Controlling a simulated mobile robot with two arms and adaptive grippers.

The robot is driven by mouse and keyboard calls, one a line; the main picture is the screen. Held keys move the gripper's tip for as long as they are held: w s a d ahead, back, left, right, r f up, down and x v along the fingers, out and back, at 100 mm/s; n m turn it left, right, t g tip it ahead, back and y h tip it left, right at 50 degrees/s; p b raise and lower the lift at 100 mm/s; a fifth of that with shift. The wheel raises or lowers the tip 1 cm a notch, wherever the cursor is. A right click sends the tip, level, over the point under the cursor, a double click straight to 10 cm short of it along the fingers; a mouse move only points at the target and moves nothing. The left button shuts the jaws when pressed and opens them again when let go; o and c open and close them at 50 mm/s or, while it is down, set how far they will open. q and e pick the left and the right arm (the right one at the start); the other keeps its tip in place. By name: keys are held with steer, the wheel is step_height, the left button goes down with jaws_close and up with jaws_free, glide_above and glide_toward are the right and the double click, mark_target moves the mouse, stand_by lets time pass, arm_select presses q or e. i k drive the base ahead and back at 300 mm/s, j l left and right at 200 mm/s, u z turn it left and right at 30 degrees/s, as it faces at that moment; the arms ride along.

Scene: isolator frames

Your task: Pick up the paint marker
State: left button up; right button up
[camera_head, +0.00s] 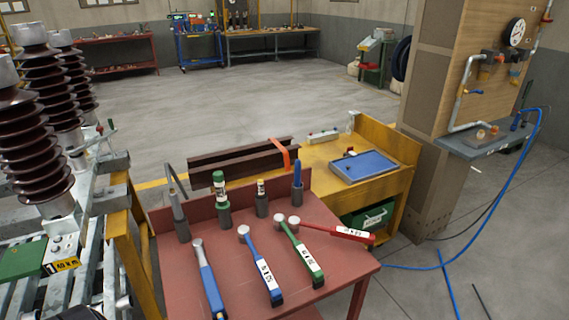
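Several pen-like items stand upright in dark cups along the back of the red table (232,300). One is white with a green cap (219,180). A slimmer pale one with a dark top (261,188) stands right of it, a blue one (297,174) stands at the right, and a grey one (176,205) stands at the left. Which of these is the paint marker I cannot tell for certain; the green-capped one looks most like a marker. Neither of my grippers shows in the head view, so whether they are open or shut is hidden.
A yellow bench (383,187) with a blue tray (364,166) stands behind. Ribbed insulators (36,115) crowd the left. Floor at right has a blue hose (446,269).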

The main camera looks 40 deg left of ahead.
mark_target(261, 194)
steer(key=j+u, duration=0.2)
steer(key=u, duration=0.15)
steer(key=j+u, duration=0.2)
steer(key=u, duration=0.15)
steer(key=j+u, duration=0.2)
steer(key=u, duration=2.7)
steer(key=z, duration=2.55)
steer(key=j, duration=1.45)
